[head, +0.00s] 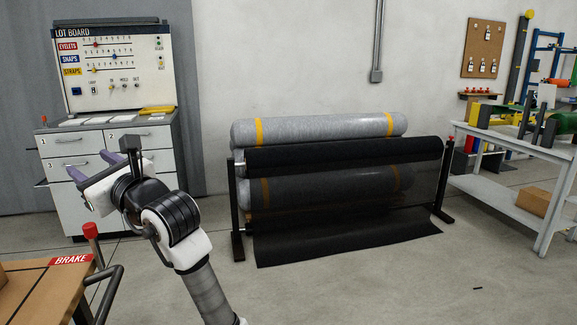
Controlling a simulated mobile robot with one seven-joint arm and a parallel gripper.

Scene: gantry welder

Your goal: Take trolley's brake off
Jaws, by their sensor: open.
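The trolley (40,292) shows in part at the lower left of the head view, with a tan top and a dark tubular handle (106,296) at its right end. A red label reading BRAKE (71,260) is on its top near the far edge. Beside the label stands the brake lever, a dark stem with a red knob (90,229), looking nearly upright. My gripper (92,165) appears above the knob in the picture, apart from it. Its two purple fingers are spread and empty, pointing away to the upper left. The trolley's wheels are out of view.
A drawer cabinet (60,214) with a lot board (115,65) stands behind my gripper. A rack with grey rolls (315,128) and a black sheet (345,236) stands in the middle. A workbench (520,150) is at the right. The floor in front is mostly clear.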

